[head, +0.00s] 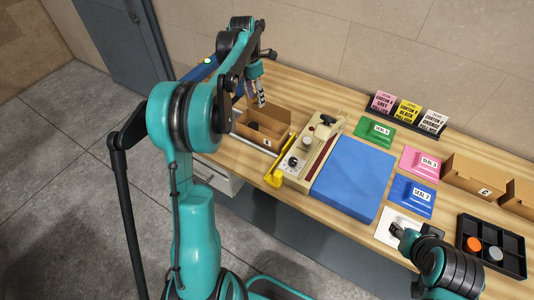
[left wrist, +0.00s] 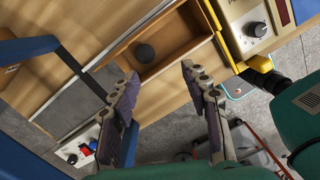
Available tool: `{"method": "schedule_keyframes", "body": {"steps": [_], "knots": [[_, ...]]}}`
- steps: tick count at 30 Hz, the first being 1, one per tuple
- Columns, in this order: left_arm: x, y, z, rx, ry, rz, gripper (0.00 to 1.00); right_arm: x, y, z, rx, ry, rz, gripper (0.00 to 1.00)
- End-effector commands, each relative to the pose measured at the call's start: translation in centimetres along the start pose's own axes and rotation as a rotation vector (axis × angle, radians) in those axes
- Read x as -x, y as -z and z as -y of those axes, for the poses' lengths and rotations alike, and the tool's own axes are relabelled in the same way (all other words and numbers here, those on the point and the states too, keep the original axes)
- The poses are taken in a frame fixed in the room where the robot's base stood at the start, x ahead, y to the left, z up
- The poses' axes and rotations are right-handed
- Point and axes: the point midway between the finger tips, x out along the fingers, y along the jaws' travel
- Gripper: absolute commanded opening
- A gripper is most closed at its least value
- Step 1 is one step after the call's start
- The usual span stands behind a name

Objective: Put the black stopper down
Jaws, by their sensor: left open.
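The black stopper (left wrist: 145,53) lies on the floor of an open brown carton (left wrist: 178,67) in the left wrist view. In the head view the stopper (head: 252,125) shows as a dark spot inside the same carton (head: 281,136), at the table's left end. My left gripper (head: 257,95) is open and empty above this carton, apart from the stopper. Its two fingers (left wrist: 160,76) stand wide apart in the left wrist view.
A beige press (head: 306,150) with a yellow part (head: 277,172) stands just right of the carton. A blue mat (head: 352,178) lies beyond it. Coloured seal packs, more cartons (head: 475,178) and a black tray (head: 508,245) with an orange and a grey disc are farther right.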

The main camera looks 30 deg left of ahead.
Motion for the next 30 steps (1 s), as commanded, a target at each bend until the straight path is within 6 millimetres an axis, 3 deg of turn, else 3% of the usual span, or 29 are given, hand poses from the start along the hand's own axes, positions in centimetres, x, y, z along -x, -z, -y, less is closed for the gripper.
{"method": "schedule_keyframes", "body": {"steps": [1,3,9,14,18,24,30], "knots": [[1.6,0.2,2.6,-0.152,-0.027,0.015,0.46,0.0,0.0,0.0,0.000,0.000,0.000,0.40],[3.2,0.6,5.6,-0.385,-0.071,0.034,0.46,0.0,0.0,0.0,0.000,0.000,0.000,0.40],[6.1,3.3,14.1,-1.046,-0.221,0.046,0.46,0.0,0.0,0.0,0.000,0.000,0.000,0.40],[6.3,6.7,20.4,-1.570,-0.361,0.006,0.46,0.0,0.0,0.0,0.000,0.000,0.000,0.40],[4.9,10.1,25.0,-2.005,-0.494,-0.071,0.46,0.0,0.0,0.0,0.000,0.000,0.000,0.40],[2.2,13.5,28.9,-2.443,-0.641,-0.207,0.46,0.0,0.0,0.0,0.000,0.000,0.000,0.40],[1.1,14.5,29.9,-2.597,-0.696,-0.274,0.46,0.0,0.0,0.0,0.000,0.000,0.000,0.40]]}}
